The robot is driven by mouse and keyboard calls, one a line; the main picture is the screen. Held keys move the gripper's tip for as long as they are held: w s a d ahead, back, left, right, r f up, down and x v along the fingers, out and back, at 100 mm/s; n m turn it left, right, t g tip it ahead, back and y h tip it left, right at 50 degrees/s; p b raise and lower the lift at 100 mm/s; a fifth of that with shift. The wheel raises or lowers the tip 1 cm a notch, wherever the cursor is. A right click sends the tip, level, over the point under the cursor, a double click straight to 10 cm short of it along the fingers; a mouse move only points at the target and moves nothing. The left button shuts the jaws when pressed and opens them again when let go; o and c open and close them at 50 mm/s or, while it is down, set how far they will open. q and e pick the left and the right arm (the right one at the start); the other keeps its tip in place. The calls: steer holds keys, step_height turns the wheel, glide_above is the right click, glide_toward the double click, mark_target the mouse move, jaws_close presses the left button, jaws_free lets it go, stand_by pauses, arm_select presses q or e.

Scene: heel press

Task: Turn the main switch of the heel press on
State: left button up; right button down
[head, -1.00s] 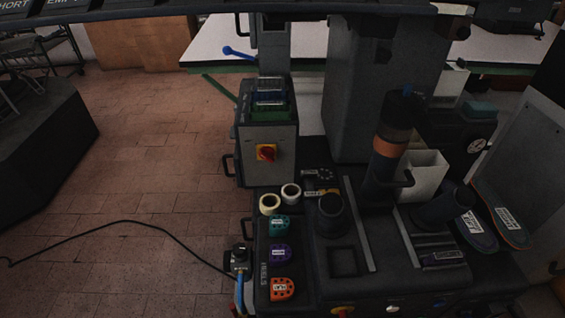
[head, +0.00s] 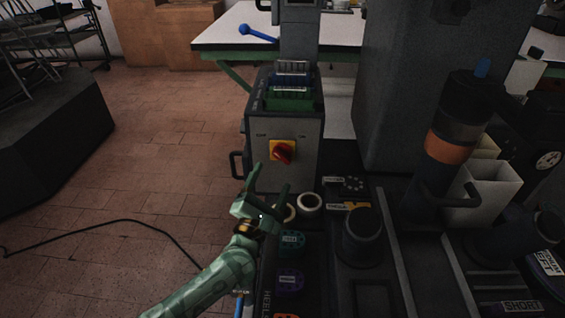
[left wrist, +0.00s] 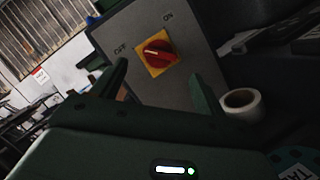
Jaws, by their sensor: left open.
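The main switch (head: 283,152) is a red rotary knob on a yellow square plate, on the front of a grey box (head: 305,140) on the press. OFF is lettered at its upper left and ON at its upper right. In the left wrist view the red knob (left wrist: 156,54) shows between and beyond my fingers, with its handle lying slantwise. My left gripper (head: 268,178) is open and empty, just in front of and below the switch, apart from it. It also shows in the left wrist view (left wrist: 160,85). My right gripper is not in view.
Tape rolls (head: 309,202) and coloured heel pieces (head: 291,240) lie on the press bed below the box. A dark cylinder with an orange band (head: 452,147) stands to the right. A handle (head: 236,164) sticks out left of the box.

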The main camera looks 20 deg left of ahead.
mark_target(282, 156)
arm_select(q)
steer(key=b+x, duration=0.1)
steer(key=x, duration=0.6)
steer(key=c, duration=1)
